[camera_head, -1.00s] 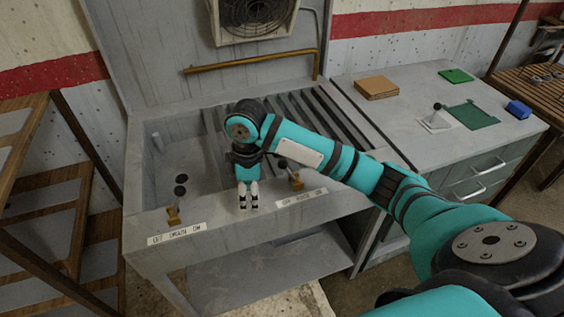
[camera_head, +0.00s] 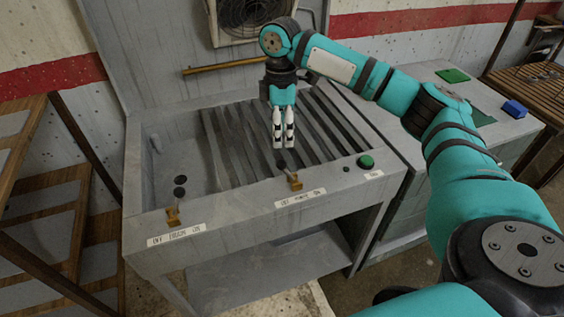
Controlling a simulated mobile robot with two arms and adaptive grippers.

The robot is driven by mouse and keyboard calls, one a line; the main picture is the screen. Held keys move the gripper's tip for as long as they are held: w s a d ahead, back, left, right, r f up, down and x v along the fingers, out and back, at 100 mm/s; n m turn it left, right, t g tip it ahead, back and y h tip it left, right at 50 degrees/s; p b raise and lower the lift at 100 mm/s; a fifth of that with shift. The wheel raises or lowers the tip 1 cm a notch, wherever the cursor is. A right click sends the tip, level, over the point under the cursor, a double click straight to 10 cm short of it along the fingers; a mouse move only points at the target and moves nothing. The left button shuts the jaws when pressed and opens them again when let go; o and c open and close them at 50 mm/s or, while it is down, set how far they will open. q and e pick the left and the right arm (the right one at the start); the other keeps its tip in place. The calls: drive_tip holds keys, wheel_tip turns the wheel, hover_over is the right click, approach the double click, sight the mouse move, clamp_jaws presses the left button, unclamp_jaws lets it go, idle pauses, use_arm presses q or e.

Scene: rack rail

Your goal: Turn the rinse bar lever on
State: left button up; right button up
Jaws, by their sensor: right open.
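Two small levers with brass mounts and black knobs stand on the front edge of the grey sink unit (camera_head: 225,222). The left lever (camera_head: 173,216) is above one OFF/ON label, and the right lever (camera_head: 295,182) is above another. The middle words on the labels are too small to read surely, so I cannot tell which is the rinse bar lever. The right lever's knob leans back and left. My right gripper (camera_head: 283,145) points down, open with a narrow gap and empty, over the slats just behind the right lever's knob. It appears apart from the lever. My left gripper is out of view.
A green button (camera_head: 366,161) sits right of the levers on the front edge. Dark slats (camera_head: 240,150) fill the basin's right side. A brass pipe (camera_head: 225,66) crosses the back panel. A counter with a blue block (camera_head: 515,109) stands at right, a shelf rack (camera_head: 40,200) at left.

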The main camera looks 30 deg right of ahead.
sight(282, 160)
drive_tip(key=f, duration=0.3)
drive_tip(key=f+p, duration=0.1)
drive_tip(key=f, duration=0.3)
drive_tip(key=s+f, duration=0.1)
drive_tip(key=f, duration=0.2)
drive_tip(key=shift+a+f, duration=0.25)
drive_tip(key=shift+w, duration=0.1)
clamp_jaws()
